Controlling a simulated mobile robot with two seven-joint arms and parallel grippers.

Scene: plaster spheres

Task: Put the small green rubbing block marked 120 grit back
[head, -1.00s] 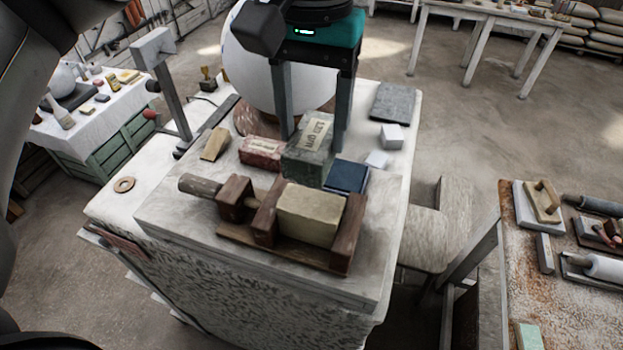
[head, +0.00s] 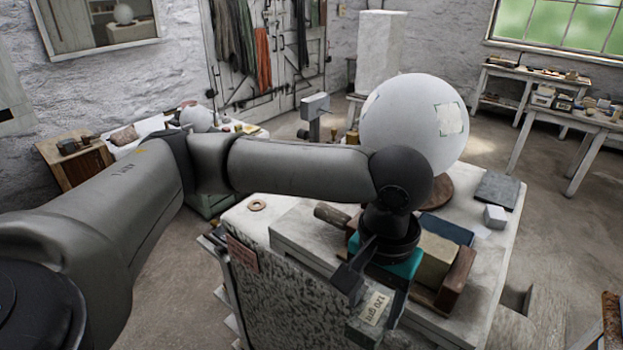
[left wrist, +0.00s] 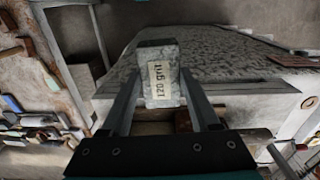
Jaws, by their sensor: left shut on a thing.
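The grey-green block labelled "120 grit" (head: 374,309) is held by my left gripper (head: 378,296), in front of the wooden clamp and near the front edge of the work stand (head: 300,290). In the left wrist view the block (left wrist: 158,85) sits between the two fingers, its label facing the camera. The wooden clamp (head: 455,285) on the stand's board holds a tan block (head: 437,258). My left arm and gripper hide part of the clamp and the board. My right gripper is not in view.
A big white sphere (head: 405,120) stands behind my gripper. A blue block (head: 447,229), a white cube (head: 495,216) and a dark slab (head: 497,190) lie on the right. A ring (head: 257,205) lies on the left. Side tables (head: 570,125) stand farther back.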

